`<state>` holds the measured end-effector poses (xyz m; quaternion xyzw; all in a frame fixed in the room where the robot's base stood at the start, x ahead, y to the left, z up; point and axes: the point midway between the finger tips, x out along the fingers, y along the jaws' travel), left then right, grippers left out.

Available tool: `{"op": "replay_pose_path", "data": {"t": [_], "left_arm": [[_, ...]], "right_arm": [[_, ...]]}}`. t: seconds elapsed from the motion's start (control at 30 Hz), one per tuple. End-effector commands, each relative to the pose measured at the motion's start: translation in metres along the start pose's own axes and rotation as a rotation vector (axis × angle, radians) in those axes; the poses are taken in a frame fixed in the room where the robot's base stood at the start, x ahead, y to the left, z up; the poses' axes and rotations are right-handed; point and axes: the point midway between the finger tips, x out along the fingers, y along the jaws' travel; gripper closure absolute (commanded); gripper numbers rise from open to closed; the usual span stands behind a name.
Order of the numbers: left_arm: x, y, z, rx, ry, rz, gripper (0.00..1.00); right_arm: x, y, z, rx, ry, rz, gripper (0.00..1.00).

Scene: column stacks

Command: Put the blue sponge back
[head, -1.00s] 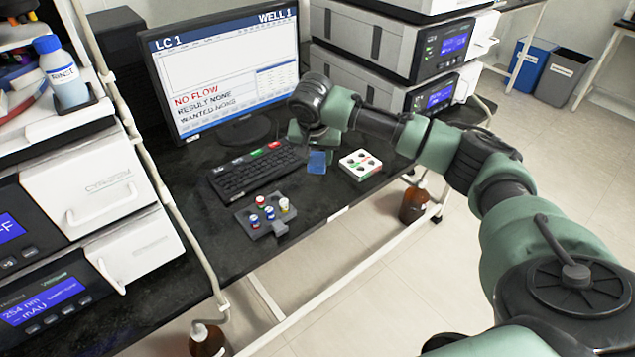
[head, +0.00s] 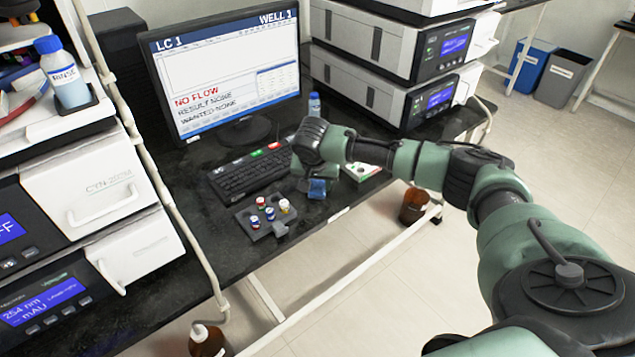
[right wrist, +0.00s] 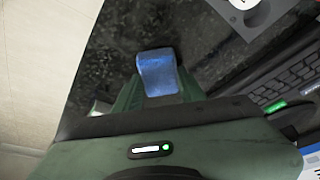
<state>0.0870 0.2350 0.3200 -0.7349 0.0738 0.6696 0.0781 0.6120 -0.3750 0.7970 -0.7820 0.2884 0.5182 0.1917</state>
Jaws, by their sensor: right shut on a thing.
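The blue sponge (head: 318,188) is between the fingers of my right gripper (head: 317,184), near the front edge of the black bench, to the right of the vial holder. In the right wrist view the blue sponge (right wrist: 157,72) sticks out beyond the fingertips of the right gripper (right wrist: 158,92), over the dark bench top. The right gripper is shut on it. I cannot tell whether the sponge touches the bench. My left gripper is not in view.
A dark vial holder (head: 247,216) with several capped vials stands left of the sponge. A keyboard (head: 245,176) and monitor (head: 225,75) are behind. A white rack (head: 350,172) is partly hidden by my arm. A small bottle (head: 314,103) stands farther back.

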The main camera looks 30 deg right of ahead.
Motion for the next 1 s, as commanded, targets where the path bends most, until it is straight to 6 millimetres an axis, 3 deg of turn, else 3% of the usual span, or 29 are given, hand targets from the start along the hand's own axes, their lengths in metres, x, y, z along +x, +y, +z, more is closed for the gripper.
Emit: {"op": "replay_pose_path", "data": {"t": [0.03,0.07,0.1,0.13,0.43,0.57,1.0], "left_arm": [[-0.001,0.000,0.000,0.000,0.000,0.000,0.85],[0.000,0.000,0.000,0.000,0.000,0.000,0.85],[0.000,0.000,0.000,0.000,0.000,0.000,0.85],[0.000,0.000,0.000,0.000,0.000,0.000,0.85],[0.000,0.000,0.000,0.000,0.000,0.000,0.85],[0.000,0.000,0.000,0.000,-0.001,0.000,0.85],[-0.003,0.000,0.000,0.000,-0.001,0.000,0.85]], "right_arm": [[0.002,0.000,0.001,0.000,-0.002,0.001,0.93],[0.002,0.000,0.001,0.000,-0.001,0.001,0.52],[0.001,0.000,0.001,0.000,-0.001,0.001,0.41],[0.001,0.000,0.001,0.000,-0.001,0.001,0.38],[0.000,0.000,0.000,0.000,0.000,0.000,0.38],[-0.009,-0.001,-0.001,0.000,0.001,-0.002,0.38],[-0.097,0.000,-0.001,-0.001,0.001,-0.002,0.38]]}}
